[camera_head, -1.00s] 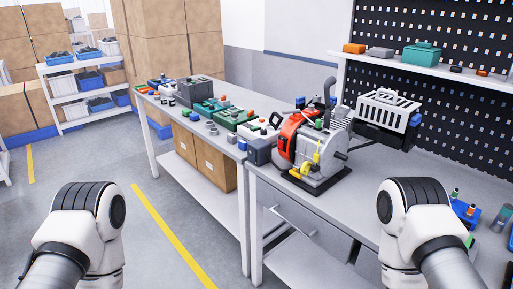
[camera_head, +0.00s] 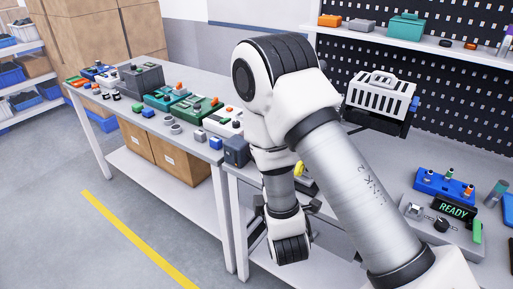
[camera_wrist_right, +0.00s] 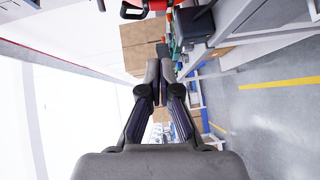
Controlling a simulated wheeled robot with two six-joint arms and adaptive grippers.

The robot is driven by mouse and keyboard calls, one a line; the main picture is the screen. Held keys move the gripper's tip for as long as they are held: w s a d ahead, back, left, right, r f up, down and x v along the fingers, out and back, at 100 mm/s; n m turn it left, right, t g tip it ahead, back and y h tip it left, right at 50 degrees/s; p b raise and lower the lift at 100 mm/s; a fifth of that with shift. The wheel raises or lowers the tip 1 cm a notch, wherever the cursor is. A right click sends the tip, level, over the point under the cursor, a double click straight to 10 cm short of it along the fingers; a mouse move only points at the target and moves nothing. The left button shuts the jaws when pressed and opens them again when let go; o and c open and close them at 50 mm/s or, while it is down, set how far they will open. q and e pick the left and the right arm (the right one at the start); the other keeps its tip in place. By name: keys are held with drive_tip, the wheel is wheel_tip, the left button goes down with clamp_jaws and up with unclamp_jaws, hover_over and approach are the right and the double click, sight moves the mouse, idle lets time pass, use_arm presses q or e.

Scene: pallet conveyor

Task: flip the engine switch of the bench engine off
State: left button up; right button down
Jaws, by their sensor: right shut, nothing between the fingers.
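The bench engine is almost wholly hidden behind my right arm in the head view. Only a small yellow part (camera_head: 299,169) of it shows beside the arm, above the bench top. Its engine switch cannot be made out. In the right wrist view a red part with a dark loop (camera_wrist_right: 132,9), likely the engine's, is cut by the top edge. My right gripper (camera_wrist_right: 159,72) is shut and empty, its fingers together below that red part and apart from it in the picture. My left gripper is out of view.
A slotted grey case (camera_head: 380,97) stands behind the arm. A control box with a READY display (camera_head: 453,208) and a blue block (camera_head: 443,183) sit on the bench at right. A side table (camera_head: 130,112) holds several boxes and parts. The floor at left is clear.

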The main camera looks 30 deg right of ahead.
drive_tip(key=s+d+p+x, duration=0.1)
drive_tip(key=p+x, duration=0.3)
drive_tip(key=x, duration=0.9)
drive_tip(key=shift+d+f, duration=0.4)
drive_tip(key=shift+d, duration=0.25)
drive_tip(key=shift+w, duration=0.15)
